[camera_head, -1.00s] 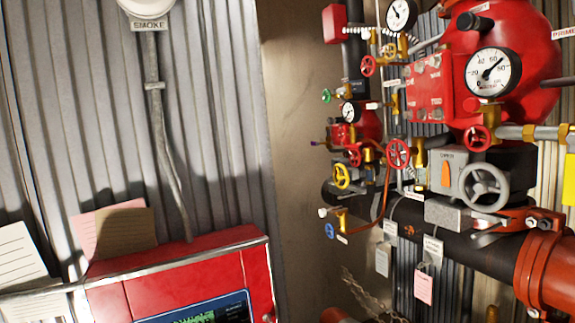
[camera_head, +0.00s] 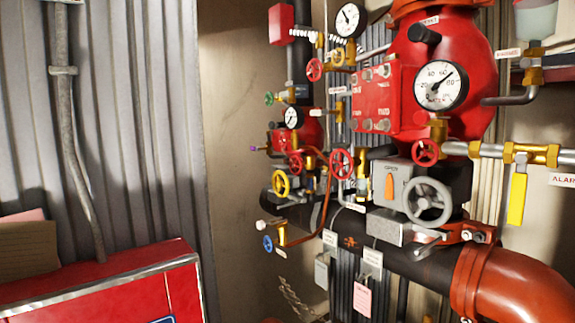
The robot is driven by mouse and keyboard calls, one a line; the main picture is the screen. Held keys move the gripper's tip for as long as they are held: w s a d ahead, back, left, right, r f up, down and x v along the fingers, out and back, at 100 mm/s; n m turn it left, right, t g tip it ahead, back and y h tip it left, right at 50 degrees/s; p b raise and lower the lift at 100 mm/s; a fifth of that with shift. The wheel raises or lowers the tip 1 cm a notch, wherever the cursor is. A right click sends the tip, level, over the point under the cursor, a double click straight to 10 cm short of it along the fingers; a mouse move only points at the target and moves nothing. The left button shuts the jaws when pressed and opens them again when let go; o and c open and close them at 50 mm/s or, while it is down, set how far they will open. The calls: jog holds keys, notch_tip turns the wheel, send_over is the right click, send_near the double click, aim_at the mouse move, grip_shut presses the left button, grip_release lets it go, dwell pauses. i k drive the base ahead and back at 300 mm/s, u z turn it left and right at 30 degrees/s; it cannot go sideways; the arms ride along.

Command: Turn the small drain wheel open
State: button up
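Several small hand wheels show on the pipework, and I cannot tell from the labels which one is the drain wheel. Red wheels sit at the upper left (camera_head: 315,70), in the middle (camera_head: 342,163) and below the large gauge (camera_head: 425,152). A yellow wheel (camera_head: 281,184), a small green wheel (camera_head: 269,98) and a small blue wheel (camera_head: 268,243) are on the left side. A larger grey wheel (camera_head: 428,201) is on a grey box with an orange marker. My gripper is not in view.
A red valve body (camera_head: 477,70) with a water gauge (camera_head: 440,86) stands above a dark horizontal pipe (camera_head: 400,247) and an orange elbow (camera_head: 515,285). Hanging tags (camera_head: 362,298) are below. A red cabinet (camera_head: 120,282) is at lower left. Bare wall (camera_head: 228,200) lies between.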

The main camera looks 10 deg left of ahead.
aim_at(295, 164)
jog(key=z, duration=0.05)
jog(key=i, duration=2)
